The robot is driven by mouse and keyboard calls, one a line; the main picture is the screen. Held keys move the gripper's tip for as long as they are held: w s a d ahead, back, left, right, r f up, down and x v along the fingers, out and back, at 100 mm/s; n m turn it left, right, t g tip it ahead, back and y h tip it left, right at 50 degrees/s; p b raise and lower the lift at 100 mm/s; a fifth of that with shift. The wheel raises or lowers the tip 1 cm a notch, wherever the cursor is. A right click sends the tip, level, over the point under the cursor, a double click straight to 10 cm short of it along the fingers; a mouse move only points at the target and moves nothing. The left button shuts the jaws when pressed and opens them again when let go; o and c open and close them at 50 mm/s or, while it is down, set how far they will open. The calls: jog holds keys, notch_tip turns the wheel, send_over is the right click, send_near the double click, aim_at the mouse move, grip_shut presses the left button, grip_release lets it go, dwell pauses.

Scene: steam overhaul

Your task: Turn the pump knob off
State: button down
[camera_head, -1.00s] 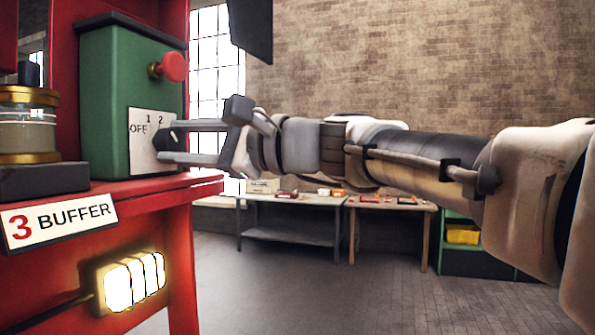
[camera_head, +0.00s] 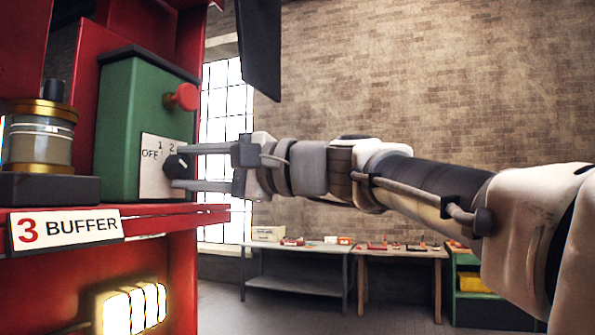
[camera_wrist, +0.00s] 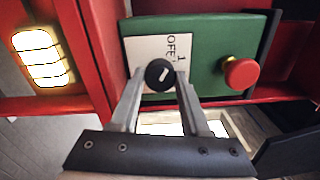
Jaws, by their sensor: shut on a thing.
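The pump knob (camera_head: 177,165) is a round black dial with a white mark. It sits on a white plate (camera_head: 150,180) marked OFF, 1 and 2, on the front of a green box (camera_head: 120,130). In the wrist view the knob (camera_wrist: 159,74) lies between my fingertips and its white mark shows; which label it points at I cannot tell for certain. My gripper (camera_head: 178,167) is shut on the knob, one finger above and one below in the head view. The wrist view also shows my gripper (camera_wrist: 160,82), the plate (camera_wrist: 143,52) and the green box (camera_wrist: 205,50).
A red push button (camera_head: 184,97) sticks out above the knob. A glass and brass cup (camera_head: 40,140) stands left of the green box. Below are a red ledge with a "3 BUFFER" sign (camera_head: 66,229) and a lit lamp (camera_head: 131,309). Tables (camera_head: 300,275) stand far back.

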jog(key=shift+c, duration=1.9)
grip_release()
jog(key=v, duration=1.7)
jog(key=shift+d+b, duration=0.25)
jog(key=shift+b, duration=0.05)
